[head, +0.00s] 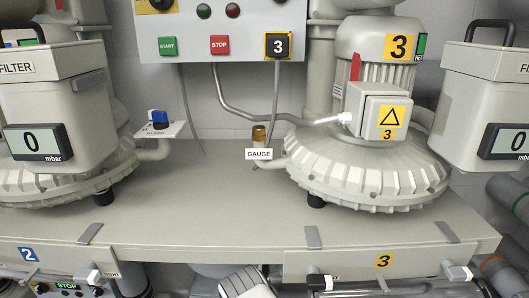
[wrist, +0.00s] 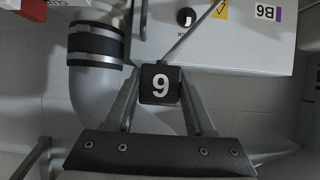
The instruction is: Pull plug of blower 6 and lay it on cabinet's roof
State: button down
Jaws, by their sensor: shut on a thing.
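In the wrist view my gripper (wrist: 160,88) is shut on a small black plug (wrist: 160,84). Its white digit reads as a 9 in this picture; other lettering there looks upside down, which fits a 6. A grey cable (wrist: 192,34) runs from the plug up across the white cabinet (wrist: 225,48). A label with B6 (wrist: 268,13) is on that cabinet. The plug shows at the cabinet's lower picture edge, with no socket seen around it. The gap between plug and cabinet cannot be judged. Blower 6 and my gripper do not show in the head view.
A grey pipe with a black sleeve (wrist: 95,43) stands left of the gripper in the wrist view. The head view shows blower 3 (head: 367,165), its control box with plug 3 (head: 278,46), filter housings at both sides and a bench (head: 190,220) with free room at its middle.

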jog(key=shift+w+r, duration=0.25)
jog(key=shift+w, duration=0.05)
jog(key=shift+a+b, duration=1.3)
jog(key=shift+a, duration=2.25)
jog(key=b, duration=0.8)
send_near(216, 296)
jog(key=shift+s, duration=2.6)
jog(key=shift+a+f, duration=0.1)
jog(key=shift+f, duration=0.05)
jog(key=shift+w+f+b, duration=0.1)
jog(key=shift+w+b, duration=3.6)
jog(key=shift+w, duration=2.5)
jog(key=shift+w+b, duration=0.45)
jog(key=shift+w, duration=0.4)
jog(key=shift+f+b, duration=0.6)
